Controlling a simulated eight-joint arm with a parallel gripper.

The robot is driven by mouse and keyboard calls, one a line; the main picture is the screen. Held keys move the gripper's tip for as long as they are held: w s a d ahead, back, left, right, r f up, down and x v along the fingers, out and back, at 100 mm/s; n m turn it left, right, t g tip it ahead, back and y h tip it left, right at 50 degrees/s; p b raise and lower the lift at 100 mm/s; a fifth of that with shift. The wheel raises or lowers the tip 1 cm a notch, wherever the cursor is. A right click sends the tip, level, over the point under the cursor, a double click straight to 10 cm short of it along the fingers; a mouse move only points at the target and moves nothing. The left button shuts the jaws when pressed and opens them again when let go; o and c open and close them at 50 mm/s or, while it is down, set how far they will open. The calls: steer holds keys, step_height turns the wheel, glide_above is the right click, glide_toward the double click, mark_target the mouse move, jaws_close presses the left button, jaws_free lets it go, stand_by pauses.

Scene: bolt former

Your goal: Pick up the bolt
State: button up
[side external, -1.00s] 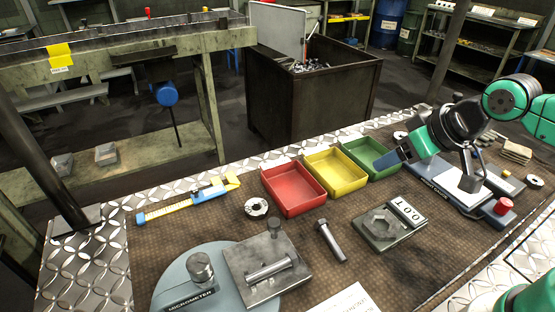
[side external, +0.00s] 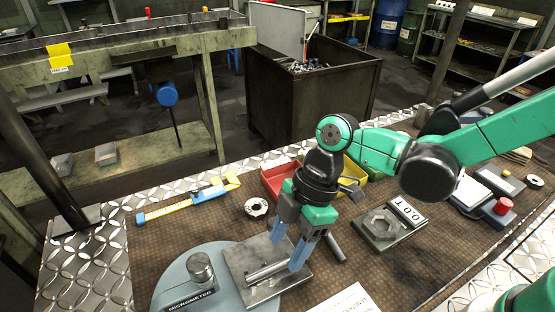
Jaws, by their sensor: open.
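A grey bolt (side external: 266,270) lies on a square metal plate (side external: 246,258) on the round micrometer stand. My gripper (side external: 286,256) points down over the right part of this plate, with its two blue fingers spread apart. The fingertips appear close to the bolt's right end; I cannot tell their exact height or whether they touch it. Nothing shows held between the fingers.
Behind my gripper stand a red tray (side external: 273,181) and a yellow tray (side external: 376,174), partly covered by my arm. A plate with a hex nut (side external: 381,224) lies to the right. A ring (side external: 256,207) and a blue-yellow caliper (side external: 190,200) lie left on the mat.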

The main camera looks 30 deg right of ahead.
mark_target(280, 262)
steer(key=shift+x, duration=1.5)
jaws_close()
